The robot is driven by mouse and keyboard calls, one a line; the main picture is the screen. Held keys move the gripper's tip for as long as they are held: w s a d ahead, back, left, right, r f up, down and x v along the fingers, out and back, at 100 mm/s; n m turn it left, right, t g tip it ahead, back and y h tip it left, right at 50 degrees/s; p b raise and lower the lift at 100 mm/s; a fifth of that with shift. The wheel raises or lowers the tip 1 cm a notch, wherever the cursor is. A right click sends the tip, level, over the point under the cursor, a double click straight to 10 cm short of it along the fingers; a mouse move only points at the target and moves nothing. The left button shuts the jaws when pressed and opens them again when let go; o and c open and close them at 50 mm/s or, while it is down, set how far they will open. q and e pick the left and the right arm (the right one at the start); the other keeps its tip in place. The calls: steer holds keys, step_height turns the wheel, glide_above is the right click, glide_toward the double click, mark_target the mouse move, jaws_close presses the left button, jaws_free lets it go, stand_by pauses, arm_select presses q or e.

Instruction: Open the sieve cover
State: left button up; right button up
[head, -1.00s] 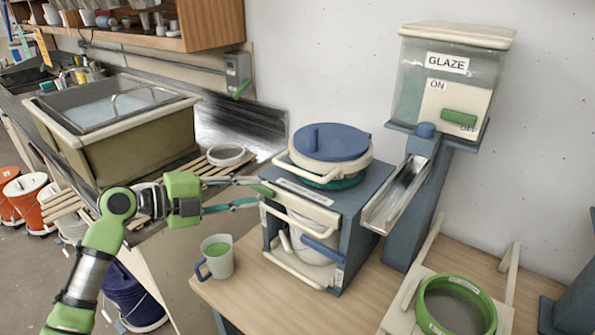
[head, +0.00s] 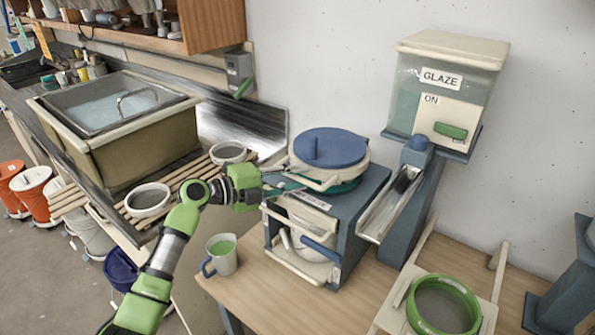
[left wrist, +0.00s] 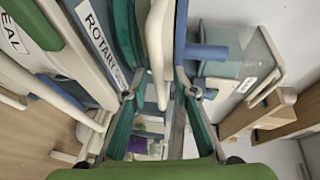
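The sieve cover (head: 328,147) is a round blue lid with a small upright fin, closed on top of the rotary sieve (head: 340,205). A cream bar handle (head: 322,184) runs along its front edge. My left gripper (head: 300,179) is at the left front of the cover, with its fingers beside this handle. In the left wrist view, the teal fingers are spread apart, and the cream handle (left wrist: 157,50) shows between them. I cannot tell whether either finger touches it. My right gripper is not in view.
A mug with green glaze (head: 222,254) stands on the table left of the sieve. A metal chute (head: 392,203) and a glaze dispenser (head: 448,90) are on the right. A green-rimmed sieve (head: 443,306) sits front right. A sink (head: 120,115) is at left.

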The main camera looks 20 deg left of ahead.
arm_select(q)
steer(key=shift+w+d+f, duration=0.1)
steer(key=shift+w+d, duration=0.05)
steer(key=shift+d, duration=0.05)
jaws_close()
